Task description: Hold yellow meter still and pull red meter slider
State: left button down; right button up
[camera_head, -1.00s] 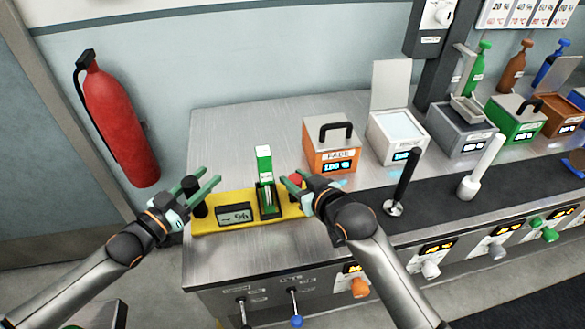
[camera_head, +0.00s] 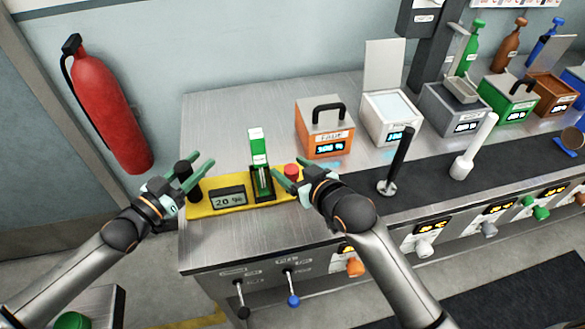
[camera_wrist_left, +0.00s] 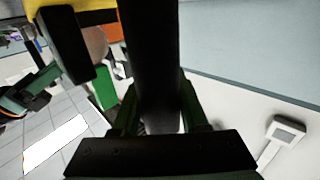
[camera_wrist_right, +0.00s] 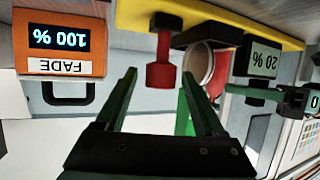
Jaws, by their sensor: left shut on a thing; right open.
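The yellow meter (camera_head: 238,208) lies flat near the table's front left edge. It has a black post (camera_head: 194,190) at its left end, a display reading 20 % (camera_head: 228,199), a green upright piece in a dark holder (camera_head: 259,160) and a red knob (camera_head: 291,170) at its right end. My left gripper (camera_head: 198,168) is shut on the black post, which fills the gap between its fingers in the left wrist view (camera_wrist_left: 152,60). My right gripper (camera_head: 280,172) is open beside the red knob. In the right wrist view the red knob (camera_wrist_right: 160,76) stands beyond the open fingers, apparently untouched.
An orange box labelled FADE (camera_head: 322,127) with a black handle stands right behind the meter. A white open-lid box (camera_head: 388,118) and a black lever (camera_head: 397,160) are further right. A red extinguisher (camera_head: 107,115) hangs at the left.

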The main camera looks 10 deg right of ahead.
aim_at(180, 180)
jog(key=shift+s, duration=0.1)
jog(key=v, duration=1.2)
pick_arm(q)
jog(key=shift+c, duration=1.7)
grip_release()
jog(key=shift+p+v, duration=0.9)
jog(key=shift+v, duration=0.75)
jog(key=shift+p+v, duration=1)
jog(key=shift+v, duration=1.9)
pick_arm(e)
notch_tip(180, 180, up, 4)
jog(key=shift+f, duration=0.1)
